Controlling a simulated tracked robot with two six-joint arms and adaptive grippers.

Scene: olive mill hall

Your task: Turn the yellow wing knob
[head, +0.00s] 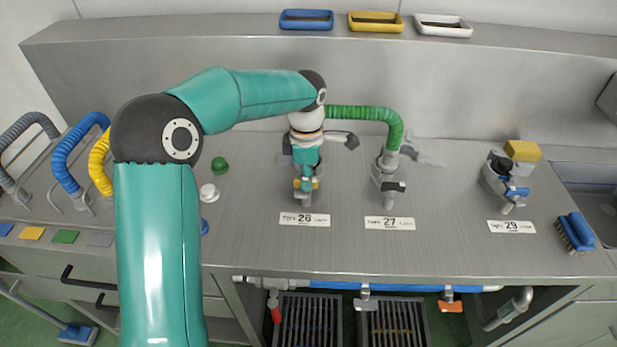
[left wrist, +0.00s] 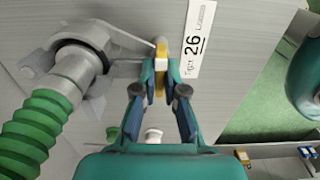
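The yellow wing knob (head: 298,184) is on a small metal tap behind the label numbered 26 (head: 304,219) on the steel counter. My left gripper (head: 305,180) reaches down over this tap from above. In the left wrist view the yellow wing knob (left wrist: 160,52) stands edge-on between the two fingertips of my left gripper (left wrist: 160,66). The dark pads lie against its two sides, so the gripper looks shut on it. The gripper and wrist hide much of the tap in the head view. My right gripper is not in view.
To the right stand a tap with a black handle (head: 391,186) and green hose (head: 375,113), and one with a blue handle (head: 517,191). A blue brush (head: 575,232) lies by the sink. A white cap (head: 209,193) and a green cap (head: 219,165) stand left.

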